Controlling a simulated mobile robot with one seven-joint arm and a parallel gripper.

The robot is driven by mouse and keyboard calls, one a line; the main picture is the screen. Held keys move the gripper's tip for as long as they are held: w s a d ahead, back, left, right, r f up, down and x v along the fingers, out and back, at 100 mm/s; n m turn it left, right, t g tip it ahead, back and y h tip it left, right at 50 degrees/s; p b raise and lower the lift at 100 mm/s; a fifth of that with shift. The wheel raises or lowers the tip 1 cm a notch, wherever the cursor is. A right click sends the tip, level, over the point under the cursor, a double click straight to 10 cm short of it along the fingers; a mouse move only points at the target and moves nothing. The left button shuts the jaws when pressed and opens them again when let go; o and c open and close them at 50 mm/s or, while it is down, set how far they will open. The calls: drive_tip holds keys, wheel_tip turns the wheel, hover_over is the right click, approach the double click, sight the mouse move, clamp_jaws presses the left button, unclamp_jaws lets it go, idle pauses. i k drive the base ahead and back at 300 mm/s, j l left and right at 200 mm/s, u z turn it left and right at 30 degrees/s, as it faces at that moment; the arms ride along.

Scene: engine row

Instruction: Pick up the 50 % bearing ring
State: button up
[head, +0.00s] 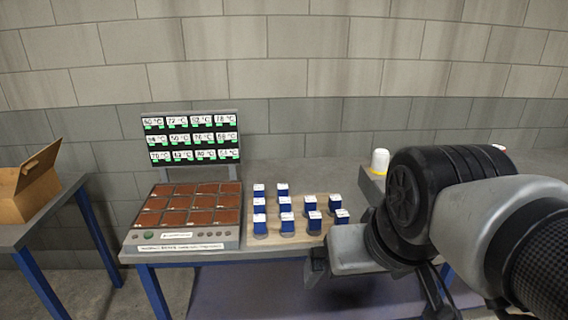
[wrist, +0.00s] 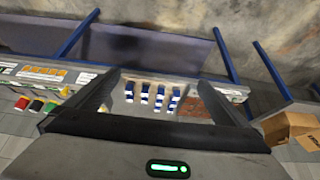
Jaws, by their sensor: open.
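Several blue blocks with white labels (head: 287,222) stand in rows on a light board on the table. Some have a grey, round-looking base. The label print is too small to read, so I cannot tell which is the 50 % one, and no ring shape shows clearly. The blue blocks also show in the wrist view (wrist: 145,92), between my fingers but well beyond them. My gripper (wrist: 160,80) is open and empty, its two dark fingers wide apart. In the head view my arm covers the right side of the table.
A hotplate-like panel with brown tiles (head: 190,210) stands left of the blocks, with a temperature display (head: 190,138) behind it. A white cup-like thing (head: 380,161) is at the right. An open cardboard box (head: 30,190) sits on the left table. Small coloured things (wrist: 38,105) show in the wrist view.

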sight(335, 201)
drive_tip(key=i+l+z, duration=0.25)
drive_tip(key=i, duration=0.4)
drive_tip(key=i+l+z, duration=0.15)
drive_tip(key=i+z, duration=0.15)
drive_tip(key=i, duration=0.35)
